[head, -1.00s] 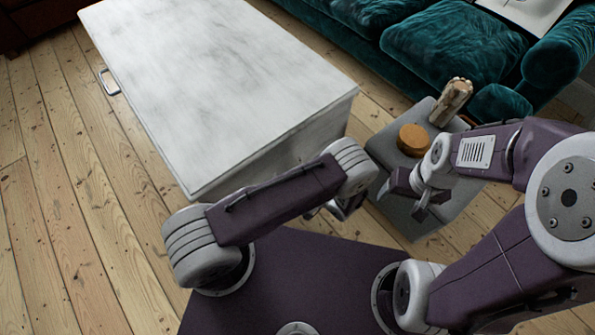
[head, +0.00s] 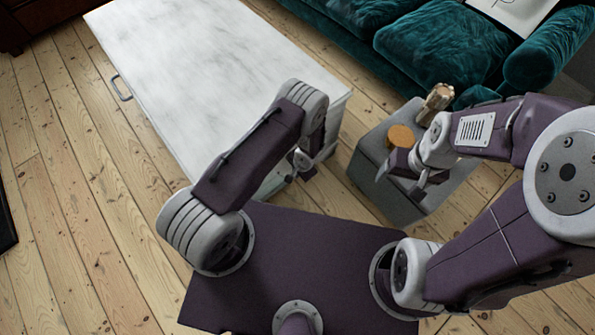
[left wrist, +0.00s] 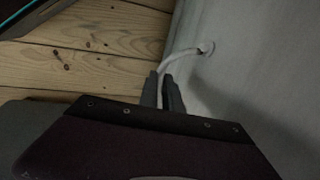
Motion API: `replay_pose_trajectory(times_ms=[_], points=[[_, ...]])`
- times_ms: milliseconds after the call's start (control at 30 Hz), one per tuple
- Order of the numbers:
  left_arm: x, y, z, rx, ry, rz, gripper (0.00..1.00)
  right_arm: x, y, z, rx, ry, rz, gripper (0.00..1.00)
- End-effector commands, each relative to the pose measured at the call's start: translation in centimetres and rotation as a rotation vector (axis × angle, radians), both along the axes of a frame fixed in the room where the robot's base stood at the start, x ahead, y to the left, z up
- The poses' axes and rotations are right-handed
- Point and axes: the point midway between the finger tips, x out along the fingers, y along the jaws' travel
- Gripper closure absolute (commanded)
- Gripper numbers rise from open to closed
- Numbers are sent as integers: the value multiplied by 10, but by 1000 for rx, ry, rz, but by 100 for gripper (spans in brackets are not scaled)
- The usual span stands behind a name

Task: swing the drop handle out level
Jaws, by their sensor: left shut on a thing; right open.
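A white chest (head: 215,75) stands on the floorboards in the head view. A drop handle (head: 121,88) shows on its far left side. In the left wrist view, another pale handle (left wrist: 178,56) projects from the chest's grey-looking side (left wrist: 245,70), with a round mount at one end. My left gripper (left wrist: 163,92) is shut on this handle, hiding its outer part. In the head view my left gripper (head: 302,172) is at the chest's near right end, partly behind my arm; the held handle cannot be made out there. My right gripper (head: 398,187) is open and empty over a grey block.
The grey block (head: 370,165) stands right of the chest, carrying a round orange-brown object (head: 401,136) and a wooden-looking piece (head: 436,100). A teal sofa (head: 430,50) is behind. Bare floor (head: 70,220) is free at the left.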

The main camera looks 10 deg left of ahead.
Motion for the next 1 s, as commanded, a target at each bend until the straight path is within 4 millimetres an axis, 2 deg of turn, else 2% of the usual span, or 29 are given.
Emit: replay_pose_trajectory(times_ms=[567, 600, 633, 667, 900, 1000], points=[[1, -1, 2, -24, 15, -1, 100, 0, 0, 3, 0, 0, 0, 25], [1, -1, 2, -24, 15, -2, 81, 0, 0, 3, 0, 0, 0, 25], [1, -1, 2, -24, 15, -2, 72, 0, 0, 3, 0, 0, 0, 25], [1, -1, 2, -23, 16, -1, 70, 0, 0, 3, 0, 0, 0, 25], [1, 0, 1, -22, 16, 0, 70, 0, 0, 3, 0, 0, 0, 25], [0, -1, 9, -22, 16, -1, 70, 0, 0, 7, 0, 0, 0, 25]])
